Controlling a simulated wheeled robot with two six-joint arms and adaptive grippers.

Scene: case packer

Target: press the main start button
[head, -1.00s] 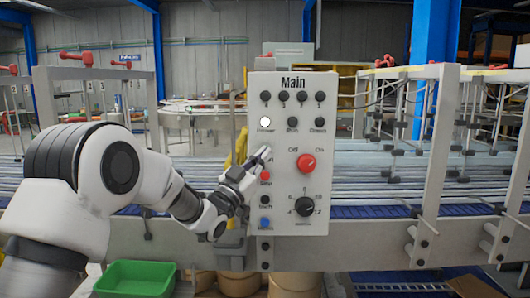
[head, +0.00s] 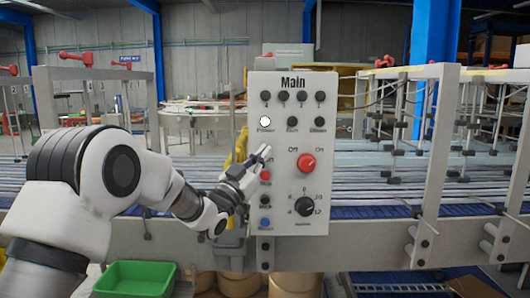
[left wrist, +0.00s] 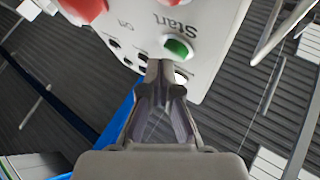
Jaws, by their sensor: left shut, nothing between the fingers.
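The white control panel headed "Main" (head: 335,185) stands upright in the middle of the head view. In the left wrist view, the green button (left wrist: 178,48) lies beside the upside-down word "Start" on the panel. My left gripper (head: 267,152) is shut and empty, its fingertips at the panel's left part, above the red button (head: 265,175). The gripper and its fingertips hide the green button in the head view. In the left wrist view, the gripper tips (left wrist: 166,66) lie close to the green button's edge; whether they touch it I cannot tell. My right gripper is out of view.
The panel also carries a red Off/On switch (head: 306,162), a black dial (head: 305,206), a blue button (head: 265,222) and a white lit Power lamp (head: 264,121). A conveyor with metal frames (head: 440,150) runs behind. A green bin (head: 135,279) sits low at left.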

